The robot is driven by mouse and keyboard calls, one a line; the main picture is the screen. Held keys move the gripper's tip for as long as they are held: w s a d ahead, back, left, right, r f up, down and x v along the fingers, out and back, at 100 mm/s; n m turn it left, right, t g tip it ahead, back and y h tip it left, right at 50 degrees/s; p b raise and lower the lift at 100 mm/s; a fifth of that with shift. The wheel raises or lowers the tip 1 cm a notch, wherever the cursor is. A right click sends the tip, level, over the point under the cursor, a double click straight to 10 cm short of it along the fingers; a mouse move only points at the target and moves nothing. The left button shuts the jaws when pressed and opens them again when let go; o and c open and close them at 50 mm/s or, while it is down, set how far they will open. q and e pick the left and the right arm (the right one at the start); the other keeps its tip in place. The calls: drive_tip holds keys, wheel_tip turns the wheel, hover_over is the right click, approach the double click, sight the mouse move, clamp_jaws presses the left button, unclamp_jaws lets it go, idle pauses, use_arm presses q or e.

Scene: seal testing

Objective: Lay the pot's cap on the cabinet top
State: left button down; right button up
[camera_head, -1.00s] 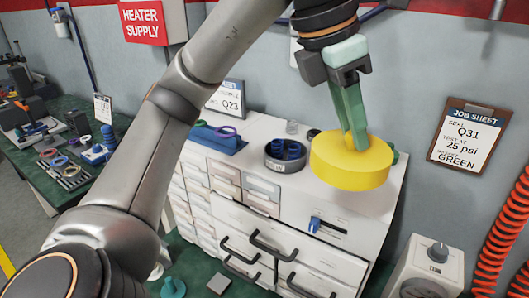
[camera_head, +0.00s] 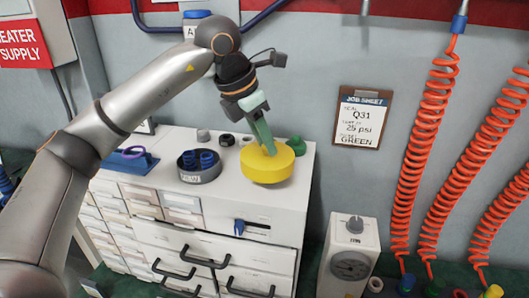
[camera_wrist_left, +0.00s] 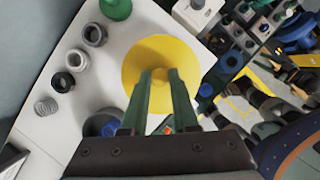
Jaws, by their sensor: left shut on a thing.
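The yellow round cap (camera_head: 267,168) is over the right part of the white cabinet top (camera_head: 225,188), near its front edge. I cannot tell whether its underside touches the top. My left gripper (camera_head: 268,150) points down from above, its green fingers shut on the cap's small central knob. In the left wrist view the fingers (camera_wrist_left: 160,78) close around the knob, and the cap (camera_wrist_left: 145,58) overlaps the edge of the white top. No open pot is recognisable. My right gripper is not in view.
A dark bowl with blue rings (camera_head: 199,168) stands left of the cap. A green piece (camera_head: 297,145) is close behind it at right. Small grey and black rings (camera_head: 227,140) stand at the back. A blue holder (camera_head: 128,163) is at left. A grey box with a dial (camera_head: 350,250) stands right of the cabinet.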

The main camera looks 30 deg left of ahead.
sight(265, 154)
use_arm(q)
drive_tip(key=shift+w+a+f, duration=0.1)
drive_tip(key=shift+w+f, duration=0.2)
drive_tip(key=shift+f, duration=0.05)
drive_tip(key=shift+w+a+f, duration=0.1)
drive_tip(key=shift+w+f, duration=0.1)
drive_tip(key=shift+f, duration=1.6)
drive_tip(key=shift+f, duration=0.15)
drive_tip(key=c, duration=0.7)
unclamp_jaws()
drive_tip(key=shift+r, duration=0.25)
drive_tip(key=v, duration=1.2)
